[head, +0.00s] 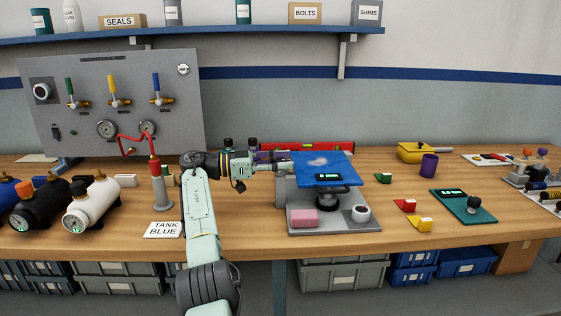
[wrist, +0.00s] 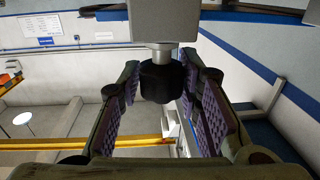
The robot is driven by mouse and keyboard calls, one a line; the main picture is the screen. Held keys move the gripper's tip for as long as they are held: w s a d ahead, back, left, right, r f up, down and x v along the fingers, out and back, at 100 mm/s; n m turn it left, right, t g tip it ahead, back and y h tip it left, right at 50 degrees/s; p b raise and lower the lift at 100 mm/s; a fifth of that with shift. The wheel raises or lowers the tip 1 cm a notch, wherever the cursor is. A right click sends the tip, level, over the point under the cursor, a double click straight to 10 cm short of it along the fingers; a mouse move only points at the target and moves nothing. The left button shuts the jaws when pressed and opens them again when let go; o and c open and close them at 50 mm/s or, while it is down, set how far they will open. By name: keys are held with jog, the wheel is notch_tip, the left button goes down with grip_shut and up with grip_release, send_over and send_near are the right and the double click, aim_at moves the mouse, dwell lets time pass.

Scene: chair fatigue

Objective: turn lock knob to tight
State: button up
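A black round knob (wrist: 162,82) hangs on a short metal stem under a grey block (wrist: 160,20) in the wrist view. My gripper (wrist: 160,88) has its two purple-padded fingers on either side of this knob. The fingers look open, with a thin gap on the left; contact on the right cannot be told. In the head view my gripper (head: 284,165) reaches right to the left edge of the test stand (head: 334,226) with the blue seat plate (head: 325,165). The knob between the fingers is hidden there.
A red level (head: 310,146) lies behind. A purple cup (head: 429,165) and coloured clips (head: 405,205) are to the right. Bench is clear in front of the tank label (head: 163,229).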

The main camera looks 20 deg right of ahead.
jog(key=o, duration=0.3)
jog(key=shift+a+r, duration=0.1)
jog(key=shift+o, duration=0.2)
jog(key=shift+f+n+t+b, duration=0.2)
jog(key=shift+n+t+b, duration=0.2)
jog(key=shift+t+b, duration=0.5)
